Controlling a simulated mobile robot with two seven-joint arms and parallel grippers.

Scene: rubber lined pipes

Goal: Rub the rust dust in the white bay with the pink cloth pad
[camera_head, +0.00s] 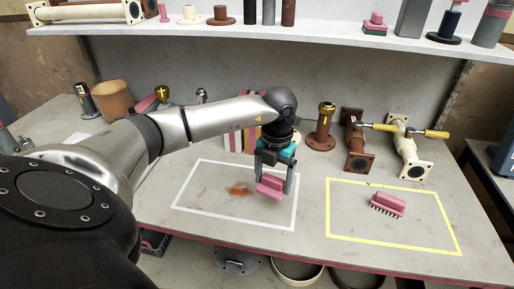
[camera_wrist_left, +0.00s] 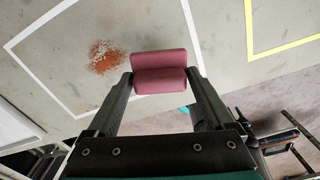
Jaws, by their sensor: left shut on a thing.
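The rust dust (camera_head: 239,190) is an orange-brown patch on the bench inside the white bay (camera_head: 177,198), which is a white outlined rectangle. The dust also shows in the left wrist view (camera_wrist_left: 105,56). My left gripper (camera_head: 272,188) is shut on the pink cloth pad (camera_head: 269,186), inside the white outline and to the right of the dust. In the left wrist view the pad (camera_wrist_left: 160,72) sits between the two fingers, beside the dust and apart from it. I cannot tell whether the pad touches the bench. My right gripper is not in view.
A yellow outlined bay (camera_head: 332,215) lies to the right, with a pink-topped brush (camera_head: 387,205) in it. Brown and cream pipe pieces (camera_head: 356,140) with flanges stand behind it. A shelf (camera_head: 300,31) with more parts runs along the back. The bench between the bays is clear.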

